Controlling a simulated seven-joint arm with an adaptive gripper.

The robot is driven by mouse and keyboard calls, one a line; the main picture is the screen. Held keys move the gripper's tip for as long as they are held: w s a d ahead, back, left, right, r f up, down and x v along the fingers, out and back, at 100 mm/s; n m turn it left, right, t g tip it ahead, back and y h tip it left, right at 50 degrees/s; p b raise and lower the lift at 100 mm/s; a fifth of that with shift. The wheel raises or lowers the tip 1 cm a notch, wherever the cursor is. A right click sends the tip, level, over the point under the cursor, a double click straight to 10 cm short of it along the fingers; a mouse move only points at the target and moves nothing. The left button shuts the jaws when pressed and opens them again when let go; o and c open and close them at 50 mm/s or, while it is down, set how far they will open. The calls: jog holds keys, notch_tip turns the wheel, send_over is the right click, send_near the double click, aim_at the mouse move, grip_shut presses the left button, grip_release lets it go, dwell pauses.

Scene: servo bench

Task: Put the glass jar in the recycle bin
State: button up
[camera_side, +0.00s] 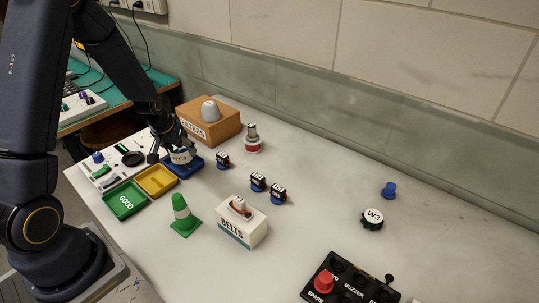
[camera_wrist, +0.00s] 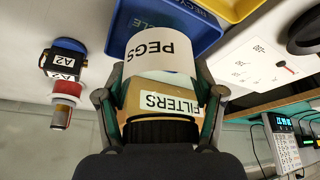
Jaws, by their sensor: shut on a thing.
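The glass jar (camera_side: 181,157) has a white band marked PEGS and a dark lid. In the wrist view the jar (camera_wrist: 160,52) sits between the two fingers, and the FILTERS box shows through its clear glass. My gripper (camera_side: 172,143) is shut on the jar; it also shows in the wrist view (camera_wrist: 162,97). The blue recycle bin (camera_side: 194,168), with part of its lettering visible in the wrist view (camera_wrist: 185,28), is at the jar's lower end. The jar overlaps the bin in both views; I cannot tell whether its base touches the bin floor.
A yellow bin (camera_side: 156,181) and a green GOOD bin (camera_side: 125,201) stand beside the blue one. The FILTERS box (camera_side: 214,124), carrying a grey cup, is close behind. Small servos (camera_side: 258,182), a green cone (camera_side: 184,217) and a BELTS box (camera_side: 242,225) lie to the right.

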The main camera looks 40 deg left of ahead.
jog(key=shift+f, duration=0.35)
jog(key=shift+f, duration=0.15)
jog(key=o, duration=1.3)
jog(key=shift+c, duration=0.2)
